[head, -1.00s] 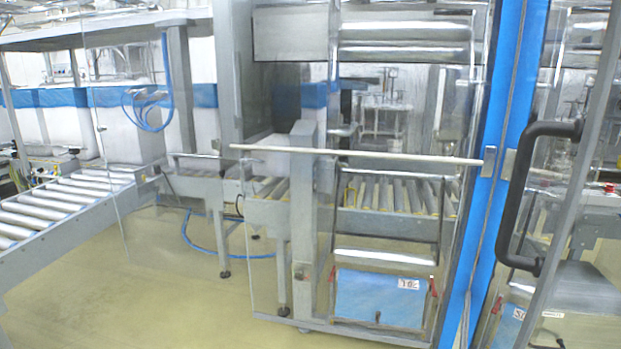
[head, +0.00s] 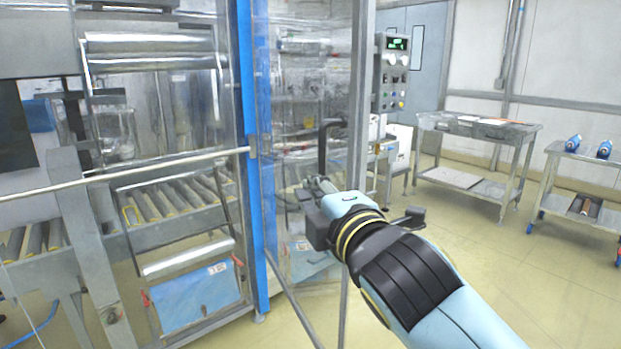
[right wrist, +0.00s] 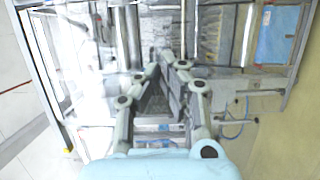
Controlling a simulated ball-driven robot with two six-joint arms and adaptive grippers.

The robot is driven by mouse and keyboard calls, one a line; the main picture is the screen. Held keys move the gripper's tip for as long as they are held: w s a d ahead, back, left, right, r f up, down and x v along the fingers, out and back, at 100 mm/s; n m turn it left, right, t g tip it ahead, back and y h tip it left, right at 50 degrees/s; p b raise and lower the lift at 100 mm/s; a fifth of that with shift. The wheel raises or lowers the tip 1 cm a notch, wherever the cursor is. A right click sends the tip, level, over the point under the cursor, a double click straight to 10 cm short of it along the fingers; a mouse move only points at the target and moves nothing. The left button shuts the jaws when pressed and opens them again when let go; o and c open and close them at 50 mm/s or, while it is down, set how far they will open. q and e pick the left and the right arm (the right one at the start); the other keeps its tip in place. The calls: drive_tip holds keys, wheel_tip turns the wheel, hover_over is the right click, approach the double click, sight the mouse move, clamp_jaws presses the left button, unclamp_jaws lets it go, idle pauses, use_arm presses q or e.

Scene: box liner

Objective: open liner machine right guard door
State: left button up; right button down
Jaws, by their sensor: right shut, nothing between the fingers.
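The right guard door (head: 290,215) is a clear panel in a grey frame beside the blue post (head: 246,110). It stands at an angle out from the machine front, its lower edge running towards me. Its black upright handle (head: 322,150) shows near the grey edge bar (head: 360,90). My right gripper (head: 318,185) is just below the handle in the picture, shut and empty; I cannot tell whether it touches the handle or door. In the right wrist view its fingers (right wrist: 167,60) come together in front of machine parts, and the handle cannot be made out. My left gripper is out of view.
The roller conveyor (head: 180,200) and a blue-fronted box (head: 195,300) are behind the clear panels at left. A control panel (head: 393,75) stands behind the door. A steel table (head: 480,130) and a cart (head: 580,195) stand at right. The floor between is clear.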

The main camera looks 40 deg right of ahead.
drive_tip(key=w+d, duration=0.6)
drive_tip(key=w, duration=0.3)
drive_tip(key=shift+w+d+p, duration=0.15)
drive_tip(key=shift+w+p, duration=0.2)
drive_tip(key=shift+p, duration=0.05)
drive_tip(key=shift+r, duration=0.1)
